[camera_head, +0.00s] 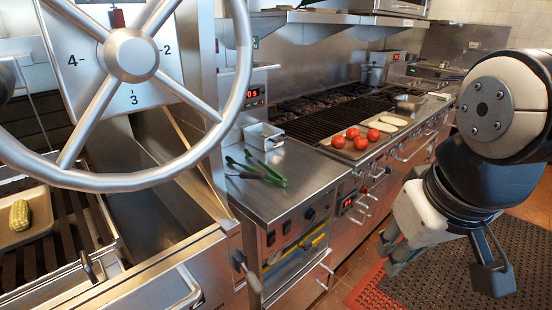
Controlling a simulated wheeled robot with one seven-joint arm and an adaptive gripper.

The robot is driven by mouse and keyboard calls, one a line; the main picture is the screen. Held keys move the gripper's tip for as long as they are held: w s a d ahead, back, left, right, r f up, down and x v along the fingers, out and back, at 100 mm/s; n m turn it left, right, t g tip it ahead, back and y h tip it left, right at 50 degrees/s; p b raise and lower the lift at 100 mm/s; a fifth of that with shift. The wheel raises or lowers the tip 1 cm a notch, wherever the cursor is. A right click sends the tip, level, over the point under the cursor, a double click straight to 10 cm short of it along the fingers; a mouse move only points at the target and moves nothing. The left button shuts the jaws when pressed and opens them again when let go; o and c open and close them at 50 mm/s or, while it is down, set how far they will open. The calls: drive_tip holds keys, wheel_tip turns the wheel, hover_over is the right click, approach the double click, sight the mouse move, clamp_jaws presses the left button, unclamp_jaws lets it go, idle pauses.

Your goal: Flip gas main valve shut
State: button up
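No part is clearly marked as the gas main valve. A yellow bar (298,247) shows in a recess low in the steel cabinet front, below the black knobs; I cannot tell if it is the valve's handle. A dark lever (246,272) sticks out from the grill's front right corner, left of that recess. My gripper (389,255) is at the right, pointing down and left, in front of the range and over the floor mats. It is well apart from both parts and touches nothing I can see. Its finger gap is too unclear to judge.
A large steel handwheel (131,55) before a numbered plate fills the upper left. A corn cob (19,215) lies on a tray at left. Green vegetables (258,169) lie on the steel counter (292,187). Tomatoes (352,133) sit on the range front. Floor mats (455,262) lie at right.

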drive_tip(key=w+f+n+b, duration=0.1)
drive_tip(key=w+f, duration=0.2)
drive_tip(key=w, duration=0.2)
drive_tip(key=w+f+n+b, duration=0.1)
drive_tip(key=w+f+b, duration=0.1)
drive_tip(key=w+f, duration=0.1)
drive_tip(key=w+d+f+n+g+b, duration=0.1)
drive_tip(key=w+f+b, duration=0.1)
drive_tip(key=w, duration=0.4)
drive_tip(key=shift+w+f, duration=0.35)
drive_tip(key=shift+f, duration=0.25)
clamp_jaws()
drive_tip(key=w+d+f+n+y+b, duration=0.25)
drive_tip(key=w+f+b, duration=0.45)
drive_tip(key=w+f, duration=0.7)
drive_tip(key=n+t+y+b, duration=0.1)
drive_tip(key=t+y+b, duration=0.3)
drive_tip(key=b, duration=0.5)
approach(314, 242)
drive_tip(key=w+d+r, duration=0.2)
drive_tip(key=d+r, duration=0.1)
drive_tip(key=r, duration=0.1)
drive_tip(key=shift+d, duration=0.15)
drive_tip(key=b+x, duration=0.3)
drive_tip(key=x, duration=0.7)
drive_tip(key=shift+d+f, duration=0.1)
drive_tip(key=shift+d, duration=0.05)
